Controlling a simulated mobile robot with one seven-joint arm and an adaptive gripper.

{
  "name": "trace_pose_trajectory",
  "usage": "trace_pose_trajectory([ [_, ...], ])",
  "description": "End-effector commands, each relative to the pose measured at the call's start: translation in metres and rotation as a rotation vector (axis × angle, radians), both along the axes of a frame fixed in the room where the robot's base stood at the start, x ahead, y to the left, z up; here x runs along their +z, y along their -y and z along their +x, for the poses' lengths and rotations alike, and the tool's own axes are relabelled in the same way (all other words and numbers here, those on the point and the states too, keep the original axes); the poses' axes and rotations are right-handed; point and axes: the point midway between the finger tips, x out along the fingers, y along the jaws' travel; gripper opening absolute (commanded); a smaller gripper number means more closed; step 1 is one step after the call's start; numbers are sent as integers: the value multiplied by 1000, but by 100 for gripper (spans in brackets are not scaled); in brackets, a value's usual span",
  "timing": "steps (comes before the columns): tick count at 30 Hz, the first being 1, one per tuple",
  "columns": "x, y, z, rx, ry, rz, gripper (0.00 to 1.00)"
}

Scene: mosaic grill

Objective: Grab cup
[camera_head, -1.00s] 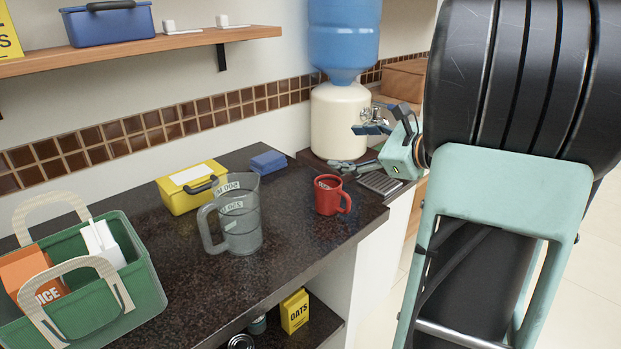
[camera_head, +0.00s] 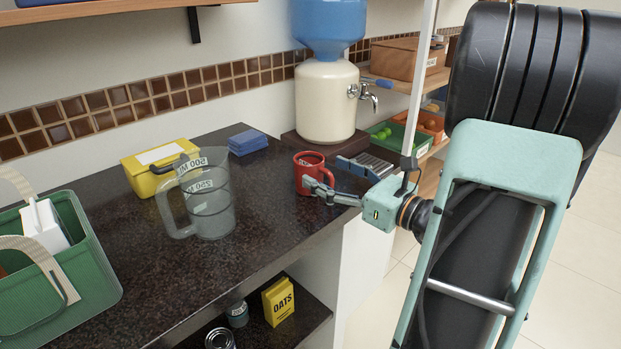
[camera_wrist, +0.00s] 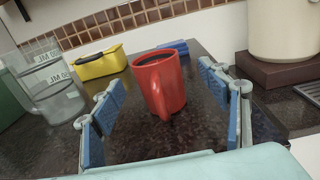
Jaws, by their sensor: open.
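The red cup (camera_head: 308,172) stands upright on the dark countertop, near its right end. In the wrist view the cup (camera_wrist: 160,84) sits between the two blue-padded fingers, slightly beyond their middle, with dark contents or a dark inside showing at the top. Its handle faces toward the wrist camera. My gripper (camera_head: 325,188) is open and reaches in from the right at the cup's height. In the wrist view my gripper (camera_wrist: 163,118) shows a gap between each finger and the cup. One finger partly covers the cup's lower side in the head view.
A clear measuring jug (camera_head: 207,205) stands left of the cup. A yellow box (camera_head: 150,172) and blue sponges or cloths (camera_head: 248,142) are behind. A water dispenser (camera_head: 325,105) with a tap stands at the back right. A green basket (camera_head: 75,275) is at far left.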

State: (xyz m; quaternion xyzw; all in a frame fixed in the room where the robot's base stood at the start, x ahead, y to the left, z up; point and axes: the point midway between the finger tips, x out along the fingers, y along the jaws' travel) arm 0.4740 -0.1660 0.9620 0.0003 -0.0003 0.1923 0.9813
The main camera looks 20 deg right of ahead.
Motion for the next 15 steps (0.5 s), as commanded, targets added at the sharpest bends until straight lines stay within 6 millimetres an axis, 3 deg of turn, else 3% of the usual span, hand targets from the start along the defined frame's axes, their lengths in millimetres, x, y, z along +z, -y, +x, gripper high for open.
trace_pose_trajectory([
  [9,-3,-21,38,3,0,-1,69],
  [15,-2,-23,45,0,-1,0,69],
])
